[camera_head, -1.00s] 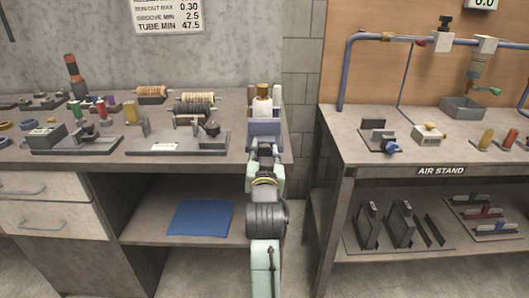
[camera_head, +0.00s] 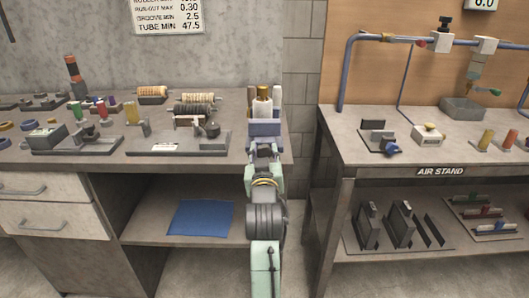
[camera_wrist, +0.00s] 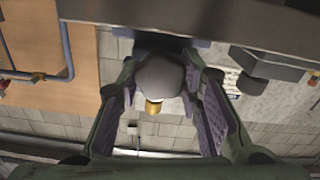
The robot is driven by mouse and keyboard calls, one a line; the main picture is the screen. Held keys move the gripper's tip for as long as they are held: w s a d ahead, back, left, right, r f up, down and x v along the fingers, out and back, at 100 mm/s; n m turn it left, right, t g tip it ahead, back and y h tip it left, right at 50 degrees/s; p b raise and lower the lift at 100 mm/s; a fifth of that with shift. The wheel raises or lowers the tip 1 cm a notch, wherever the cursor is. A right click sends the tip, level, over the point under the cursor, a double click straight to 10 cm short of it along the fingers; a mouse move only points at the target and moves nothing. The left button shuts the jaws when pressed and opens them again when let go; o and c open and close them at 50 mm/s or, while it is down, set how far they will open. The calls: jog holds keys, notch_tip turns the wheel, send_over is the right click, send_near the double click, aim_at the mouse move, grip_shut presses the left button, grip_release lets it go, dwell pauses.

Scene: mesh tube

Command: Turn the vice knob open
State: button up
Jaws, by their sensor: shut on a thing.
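The vice knob (camera_wrist: 162,75) is a rounded grey piece in the middle of the wrist view, between my two finger pads. A brass-coloured end (camera_wrist: 153,106) shows beside it. My gripper (camera_wrist: 163,82) is shut on the knob, one finger on each side. A blue-grey block (camera_head: 265,128) lies below the cylinder; I cannot tell whether it belongs to the vice. My arm hides the bench edge there.
The left bench (camera_head: 100,160) holds fixtures, spools and coloured cylinders left of my gripper. A blue sheet (camera_head: 201,217) lies on its lower shelf. The air stand (camera_head: 440,160) is to the right, across a narrow gap. The bench edge is close in the wrist view.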

jog(key=shift+n, duration=1.4)
jog(key=o, duration=1.2)
jog(key=shift+s, duration=3.75)
